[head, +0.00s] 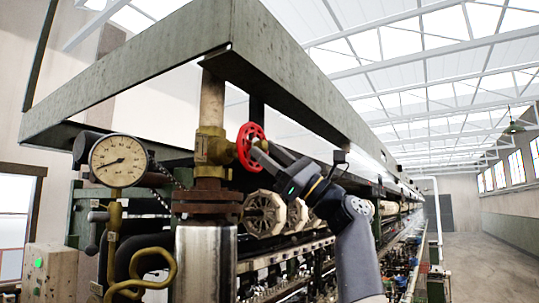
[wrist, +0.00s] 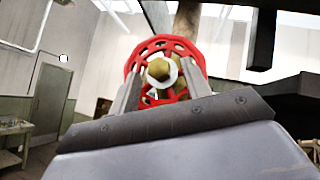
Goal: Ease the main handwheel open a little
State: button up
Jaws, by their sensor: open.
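The red handwheel (head: 249,146) sits on the right side of a brass valve (head: 214,146) on the vertical pipe. In the wrist view the red wheel (wrist: 190,52) is straight ahead, with a brass hub nut (wrist: 159,70) at its centre. My gripper (head: 262,150) reaches in from the right, its fingertips at the wheel. In the wrist view my gripper's two fingers (wrist: 162,88) are spread apart, one on each side of the hub, with nothing clamped between them. Whether the fingertips touch the wheel cannot be told.
A round pressure gauge (head: 118,161) stands left of the valve. A green steel beam frame (head: 150,66) hangs above. Pale reels (head: 265,213) and machinery lie below my gripper. A box with a green light (head: 48,270) is at lower left. The aisle floor (head: 480,268) at right is clear.

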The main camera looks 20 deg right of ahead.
jog(key=shift+f, duration=0.1)
jog(key=b+v, duration=0.5)
jog(key=v, duration=0.5)
jog(key=shift+s+d+f, duration=0.15)
jog(key=shift+d, duration=0.1)
jog(key=s+a+m+t+h+b, duration=0.35)
jog(key=m+t+h, duration=0.55)
jog(key=m, duration=0.5)
jog(key=p+x, duration=0.6)
jog(key=x, duration=0.4)
jog(key=shift+f, duration=0.15)
jog(key=shift+w+a+r+p, duration=0.3)
jog(key=shift+w+r+p, duration=0.05)
jog(key=shift+w+p, duration=0.2)
